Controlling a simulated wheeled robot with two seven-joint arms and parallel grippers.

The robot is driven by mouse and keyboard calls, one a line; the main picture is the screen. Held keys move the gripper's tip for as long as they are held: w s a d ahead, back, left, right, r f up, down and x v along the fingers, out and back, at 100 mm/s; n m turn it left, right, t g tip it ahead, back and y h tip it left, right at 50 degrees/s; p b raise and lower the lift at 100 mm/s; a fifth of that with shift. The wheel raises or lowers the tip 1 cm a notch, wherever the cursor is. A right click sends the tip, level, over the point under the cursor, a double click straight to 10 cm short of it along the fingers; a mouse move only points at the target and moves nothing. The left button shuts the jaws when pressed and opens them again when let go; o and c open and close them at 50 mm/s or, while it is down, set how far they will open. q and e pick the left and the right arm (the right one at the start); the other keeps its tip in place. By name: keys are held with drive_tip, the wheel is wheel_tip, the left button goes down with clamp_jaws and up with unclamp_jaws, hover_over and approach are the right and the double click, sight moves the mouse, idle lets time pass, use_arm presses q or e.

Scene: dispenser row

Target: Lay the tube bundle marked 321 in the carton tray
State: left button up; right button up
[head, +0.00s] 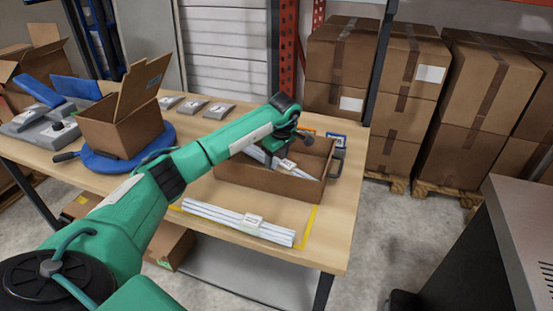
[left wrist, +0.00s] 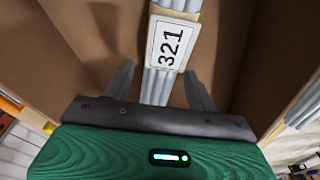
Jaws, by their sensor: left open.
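The carton tray (head: 250,187) is a low brown open box near the table's right end. Its brown inside (left wrist: 85,45) fills much of the left wrist view. The grey-white tube bundle marked 321 (left wrist: 180,84) lies inside it; its label shows clearly in the left wrist view. In the head view the bundle (head: 301,173) lies slantwise in the tray, partly hidden by my arm. My left gripper (left wrist: 160,88) is open, one finger on each side of the bundle, with gaps visible. In the head view the gripper (head: 272,152) is over the tray's inside. My right gripper is not in view.
A second tube bundle (head: 225,215) with a white label lies on the table in front of the tray, inside a yellow outline. An open carton (head: 120,130) stands on a blue round plate at left. Grey labelled blocks (head: 192,107) line the back. Stacked cartons (head: 400,95) stand beyond.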

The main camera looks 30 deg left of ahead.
sight(276, 159)
use_arm(q)
drive_tip(key=shift+r, duration=0.1)
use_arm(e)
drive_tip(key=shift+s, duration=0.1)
use_arm(q)
wheel_tip(276, 159, up, 2)
drive_tip(key=shift+d+r, duration=0.3)
drive_tip(key=shift+r, duration=0.7)
wheel_tip(276, 159, up, 8)
drive_tip(key=d+b, duration=0.1)
drive_tip(key=shift+d, duration=0.15)
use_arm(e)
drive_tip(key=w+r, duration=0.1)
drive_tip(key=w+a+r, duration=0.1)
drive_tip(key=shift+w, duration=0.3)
use_arm(q)
drive_tip(key=shift+s, duration=0.1)
